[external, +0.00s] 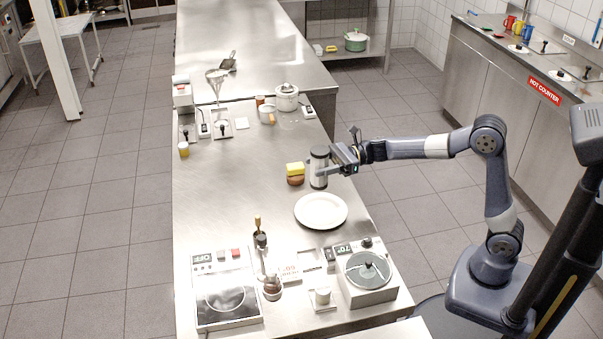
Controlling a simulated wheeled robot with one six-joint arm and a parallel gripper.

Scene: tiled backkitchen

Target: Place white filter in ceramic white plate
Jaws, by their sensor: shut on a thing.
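The white ceramic plate (321,210) lies flat and empty near the right edge of the steel counter. My gripper (328,163) reaches in from the right and is shut on this cylinder. The fingers hide part of its right side. I cannot tell whether its base touches the counter.
The counter (235,190) left of the plate is clear.

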